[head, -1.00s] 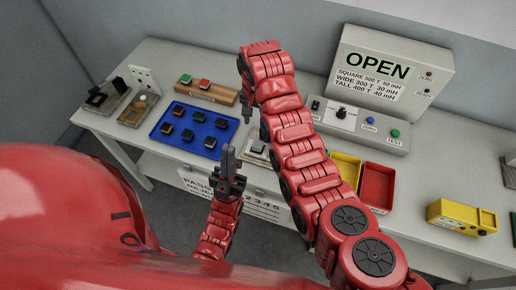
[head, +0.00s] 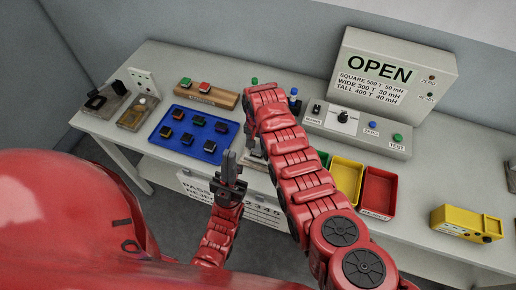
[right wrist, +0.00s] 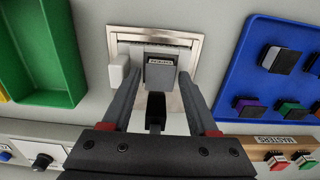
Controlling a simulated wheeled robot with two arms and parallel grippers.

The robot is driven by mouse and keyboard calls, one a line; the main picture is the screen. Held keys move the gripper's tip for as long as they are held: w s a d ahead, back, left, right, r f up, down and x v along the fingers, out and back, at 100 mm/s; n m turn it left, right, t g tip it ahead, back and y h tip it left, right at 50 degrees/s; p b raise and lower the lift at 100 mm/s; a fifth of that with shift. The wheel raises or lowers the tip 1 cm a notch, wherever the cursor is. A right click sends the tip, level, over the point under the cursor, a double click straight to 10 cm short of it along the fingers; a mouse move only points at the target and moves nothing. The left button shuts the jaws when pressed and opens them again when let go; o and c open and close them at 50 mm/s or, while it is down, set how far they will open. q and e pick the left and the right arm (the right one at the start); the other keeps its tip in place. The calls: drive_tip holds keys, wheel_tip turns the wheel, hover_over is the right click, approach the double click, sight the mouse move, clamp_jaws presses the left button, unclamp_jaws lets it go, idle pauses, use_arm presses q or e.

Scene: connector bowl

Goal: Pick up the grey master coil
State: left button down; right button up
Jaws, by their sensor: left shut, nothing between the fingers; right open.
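A grey block with a dark top and a small label, apparently the grey master coil (right wrist: 160,73), sits in a metal-framed fixture (right wrist: 198,42) in the right wrist view. The label is too small to read surely. My right gripper (right wrist: 157,84) is open, with its fingers reaching toward the block's two sides; I cannot tell whether they touch it. In the head view my right gripper (head: 251,143) is low over the fixture, and my arm hides most of both. My left gripper (head: 229,167) is shut and empty, in front of the table edge.
A white block (right wrist: 118,70) stands beside the coil in the fixture. A blue tray (head: 170,144) with several coils and a wooden rack (head: 225,101) with red and green-topped pieces lie left.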

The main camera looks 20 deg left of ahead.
drive_tip(key=shift+f, duration=0.4)
clamp_jaws()
drive_tip(key=shift+w+r, duration=0.1)
